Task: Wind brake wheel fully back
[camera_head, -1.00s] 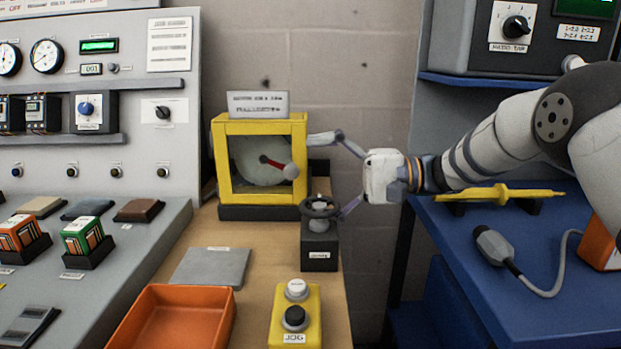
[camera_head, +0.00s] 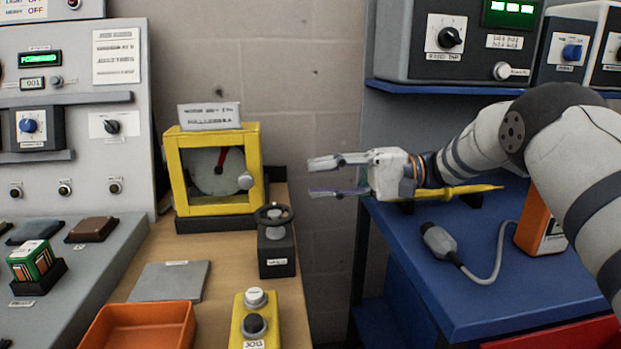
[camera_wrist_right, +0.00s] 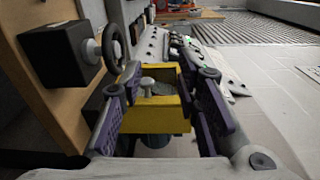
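The brake wheel, a small black handwheel (camera_head: 274,213), sits on top of a black labelled block (camera_head: 277,252) on the wooden bench. It also shows side-on at upper left in the right wrist view (camera_wrist_right: 115,45). My right gripper (camera_head: 312,178) is to the right of the wheel and a little higher in the head view, apart from it. Its two fingers are spread with nothing between them; the wrist view also shows them parted (camera_wrist_right: 160,90). The yellow-framed dial box (camera_head: 250,150) stands behind the wheel, its red pointer upward. My left gripper is out of view.
A yellow jog button box (camera_head: 240,325), an orange tray (camera_head: 95,330) and a grey plate (camera_head: 168,281) occupy the bench front. A blue table (camera_head: 490,300) at right holds a yellow probe (camera_head: 470,189) and a grey corded plug (camera_head: 438,240). The grey console (camera_head: 25,180) stands left.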

